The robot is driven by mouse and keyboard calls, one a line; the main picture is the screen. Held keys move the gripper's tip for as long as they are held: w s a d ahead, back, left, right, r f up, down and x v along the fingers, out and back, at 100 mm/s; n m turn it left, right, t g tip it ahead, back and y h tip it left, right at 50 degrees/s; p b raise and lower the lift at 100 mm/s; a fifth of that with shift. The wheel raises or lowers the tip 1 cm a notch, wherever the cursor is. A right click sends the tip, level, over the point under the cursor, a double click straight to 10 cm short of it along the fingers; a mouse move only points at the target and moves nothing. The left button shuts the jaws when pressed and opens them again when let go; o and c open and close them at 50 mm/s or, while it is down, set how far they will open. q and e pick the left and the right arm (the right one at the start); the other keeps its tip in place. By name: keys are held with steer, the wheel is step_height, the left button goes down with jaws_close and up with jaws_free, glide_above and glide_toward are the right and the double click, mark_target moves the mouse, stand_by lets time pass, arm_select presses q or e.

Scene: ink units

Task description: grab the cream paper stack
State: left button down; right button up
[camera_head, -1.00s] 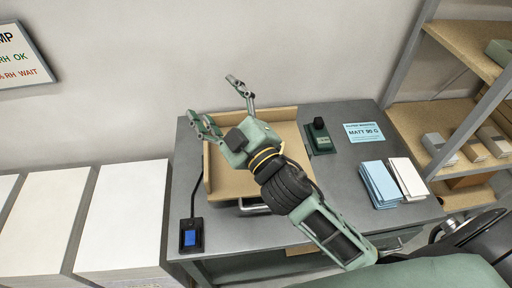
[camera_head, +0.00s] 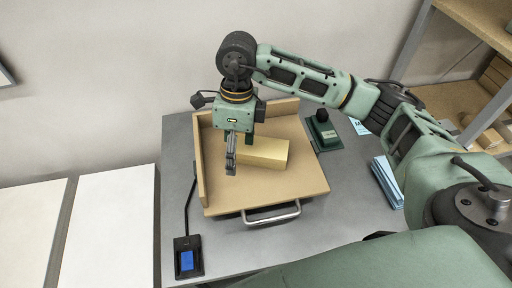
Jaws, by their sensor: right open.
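A pale yellow-cream block (camera_head: 268,153), which looks like the cream paper stack, lies in the shallow tan tray (camera_head: 262,192) on the grey table. My right gripper (camera_head: 231,166) points down at the left end of the stack. It is open, with its fingers seen nearly edge-on. The gripper hides part of the stack's left end, and I cannot tell whether the fingers touch it. My left gripper is not in view.
The tray has raised walls at the left and back and a metal handle (camera_head: 271,213) in front. A blue-screened device (camera_head: 187,258) sits front left, a dark green device (camera_head: 324,132) behind right. Blue stacks (camera_head: 386,182) lie right, partly behind my arm.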

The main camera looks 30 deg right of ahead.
mark_target(260, 146)
steer(key=d+h, duration=0.1)
steer(key=d, duration=0.1)
steer(key=w+d+h, duration=0.1)
steer(key=d, duration=0.2)
steer(key=w+d+r+h, duration=0.1)
steer(key=d, duration=0.1)
steer(key=shift+w+d+m, duration=0.1)
steer(key=shift+d+m, duration=0.05)
steer(key=shift+m, duration=0.25)
steer(key=f+p, duration=0.1)
steer(key=f, duration=0.3)
steer(key=f+p, duration=0.1)
steer(key=f, duration=0.1)
steer(key=shift+d+f+p, duration=0.1)
steer(key=shift+d+p, duration=0.2)
steer(key=shift+f, duration=0.65)
steer(key=shift+c, duration=0.7)
steer(key=shift+r, duration=0.1)
steer(key=c, duration=1.5)
